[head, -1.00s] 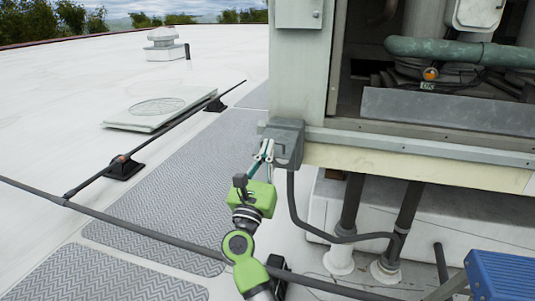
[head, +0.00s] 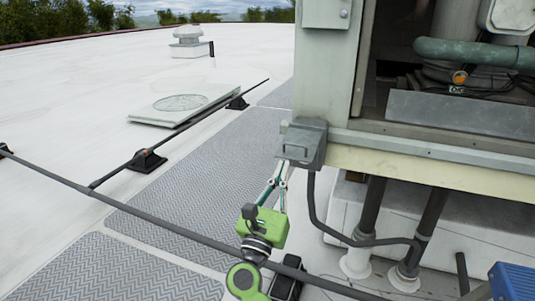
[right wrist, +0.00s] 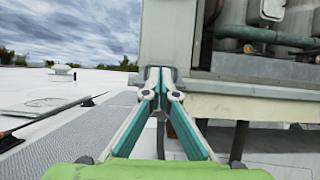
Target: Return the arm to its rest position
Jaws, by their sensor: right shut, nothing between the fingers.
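My right gripper (head: 281,172) shows in the head view on its green arm, just below and in front of a grey box on the cooler's corner (head: 303,143). Its fingers are shut and empty. The fingertips overlap the box's lower edge in the picture; I cannot tell whether they touch it. In the right wrist view the gripper (right wrist: 159,76) has its two white and teal fingers meeting at the tips, with nothing between them. My left gripper is not in view.
The open cooler cabinet (head: 450,165) fills the right side, with pipes inside and dark legs below. A dark conduit (head: 150,214) crosses the roof near my arm. A blue object (head: 513,281) stands at the lower right. The roof at left is mostly clear.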

